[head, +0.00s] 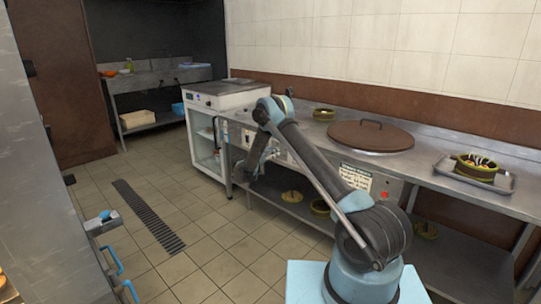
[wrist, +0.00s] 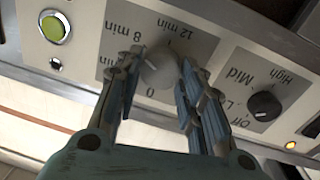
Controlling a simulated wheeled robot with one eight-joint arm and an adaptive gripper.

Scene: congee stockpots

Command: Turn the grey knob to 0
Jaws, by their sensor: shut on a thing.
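The grey knob (wrist: 158,68) sits on a light control panel in the wrist view, which shows the panel upside down. Its dial reads 8 min, 12 min and 0 around it, with part of another "min" label at the left. My gripper (wrist: 160,70) has its two fingers on either side of the knob and is shut on it. A small light mark shows on the knob's upper left; I cannot tell exactly where it points. In the head view, my gripper (head: 250,168) is at the counter's front, and my arm hides the knob.
A black knob (wrist: 264,106) marked Off, Mid and High is right of the grey knob. A green button (wrist: 55,27) is at the left, and an orange lamp (wrist: 290,145) at the right. A brown round lid (head: 370,136) lies on the counter. Tiled floor (head: 215,225) is clear in front.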

